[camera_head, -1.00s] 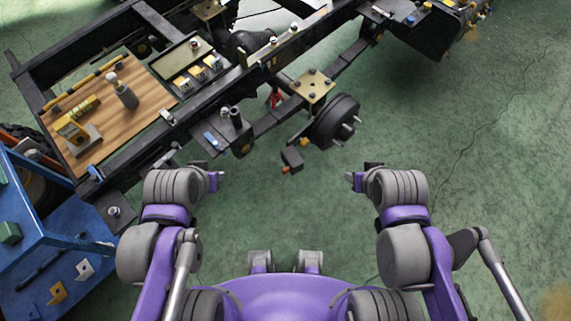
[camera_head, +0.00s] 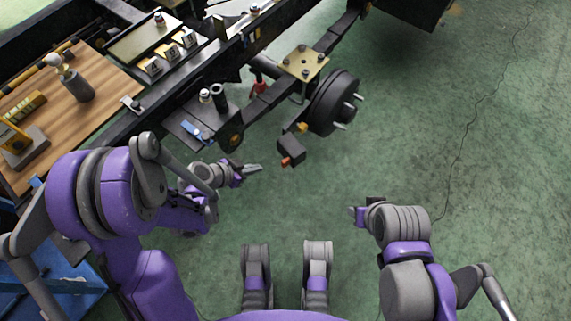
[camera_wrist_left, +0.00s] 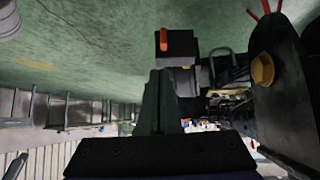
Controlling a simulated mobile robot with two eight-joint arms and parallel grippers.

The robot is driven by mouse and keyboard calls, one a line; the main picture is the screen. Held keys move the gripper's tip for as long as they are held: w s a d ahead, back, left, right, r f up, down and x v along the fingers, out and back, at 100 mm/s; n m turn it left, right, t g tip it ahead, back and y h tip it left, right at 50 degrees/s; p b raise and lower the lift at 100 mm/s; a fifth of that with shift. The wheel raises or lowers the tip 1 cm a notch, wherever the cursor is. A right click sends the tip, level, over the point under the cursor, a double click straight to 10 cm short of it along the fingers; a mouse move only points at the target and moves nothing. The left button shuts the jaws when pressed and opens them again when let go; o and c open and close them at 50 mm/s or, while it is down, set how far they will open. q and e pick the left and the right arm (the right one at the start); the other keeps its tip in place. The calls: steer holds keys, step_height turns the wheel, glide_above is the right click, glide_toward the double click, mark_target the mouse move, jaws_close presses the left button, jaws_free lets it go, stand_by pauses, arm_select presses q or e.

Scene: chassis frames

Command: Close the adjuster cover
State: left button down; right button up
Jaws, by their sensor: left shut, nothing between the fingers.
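A small dark block with an orange tab (camera_head: 290,151) hangs beside the brake drum (camera_head: 335,103) on the chassis frame and looks like the adjuster part. I cannot tell from here whether its cover is open. In the left wrist view the dark block (camera_wrist_left: 178,46) shows beyond my fingertips, with its orange tab facing the camera. My left gripper (camera_head: 252,169) is shut and empty, a little to the left of the block and apart from it. Its fingers also show in the left wrist view (camera_wrist_left: 160,100). My right gripper (camera_head: 357,213) is lower right of the block, and its jaws are too small to read.
The black chassis rail (camera_head: 165,96) runs diagonally above, with a small bracket shelf (camera_head: 192,130) near my left arm. A wooden board (camera_head: 97,101) with tools lies at the left. A blue cart (camera_head: 62,285) stands at the lower left.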

arm_select(q)
step_height(320, 180, down, 3)
steer(key=b, duration=0.4)
glide_toward(292, 159)
steer(key=shift+m, duration=0.3)
steer(key=x, duration=0.5)
steer(key=shift+a+f, duration=0.1)
steer(key=shift+f, duration=0.5)
steer(key=shift+w+d, duration=0.2)
steer(key=shift+w, duration=0.1)
steer(key=shift+d, duration=0.15)
